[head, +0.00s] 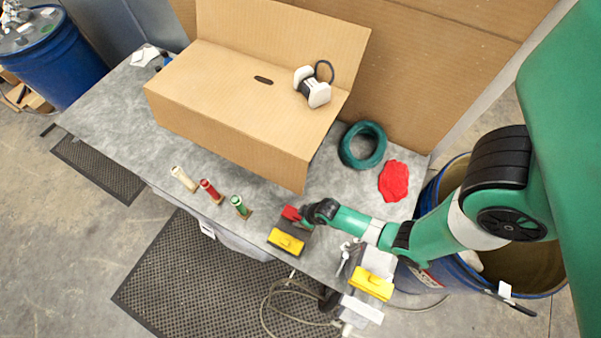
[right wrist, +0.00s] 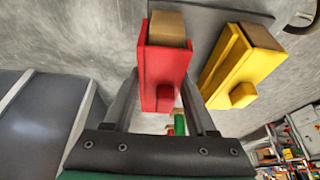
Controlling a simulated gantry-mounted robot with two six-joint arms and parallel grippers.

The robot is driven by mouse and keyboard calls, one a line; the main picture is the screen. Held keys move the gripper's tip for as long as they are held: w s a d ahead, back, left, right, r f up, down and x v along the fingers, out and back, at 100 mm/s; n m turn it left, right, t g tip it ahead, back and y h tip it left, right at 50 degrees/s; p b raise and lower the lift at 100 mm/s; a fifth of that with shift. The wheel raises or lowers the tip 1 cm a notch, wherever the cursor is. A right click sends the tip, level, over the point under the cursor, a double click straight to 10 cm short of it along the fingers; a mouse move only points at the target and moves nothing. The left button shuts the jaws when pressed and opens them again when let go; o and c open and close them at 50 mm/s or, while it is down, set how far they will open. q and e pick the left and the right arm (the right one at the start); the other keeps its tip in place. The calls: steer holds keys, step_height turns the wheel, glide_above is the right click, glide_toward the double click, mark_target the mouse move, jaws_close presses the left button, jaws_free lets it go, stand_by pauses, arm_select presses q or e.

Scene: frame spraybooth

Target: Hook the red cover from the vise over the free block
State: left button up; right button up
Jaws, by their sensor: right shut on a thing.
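The red cover (head: 291,213) is at the dark plate near the table's front edge, beside a yellow cover (head: 286,243). My right gripper (head: 305,216) is shut on the red cover. In the right wrist view the red cover (right wrist: 163,65) sits between the fingers, with a tan block (right wrist: 168,28) showing at its far end. I cannot tell whether the cover is fully seated on that block. The yellow cover (right wrist: 232,62) sits on the neighbouring block. The vise (head: 378,262) is to the right, with another yellow piece (head: 371,284) at it. My left gripper is not in view.
A large cardboard box (head: 230,95) fills the back. A teal ring (head: 362,145) and red cloth (head: 394,181) lie behind my right arm. A blue drum (head: 530,285) stands at the right.

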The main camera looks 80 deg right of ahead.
steer(key=shift+f+b, duration=0.45)
steer(key=shift+f, duration=0.1)
steer(key=o, duration=1.5)
steer(key=shift+c, duration=0.2)
steer(key=p+v, duration=0.6)
steer(key=v, duration=0.5)
steer(key=shift+s+a+r, duration=0.1)
steer(key=shift+s+r, duration=0.1)
steer(key=shift+r, duration=0.15)
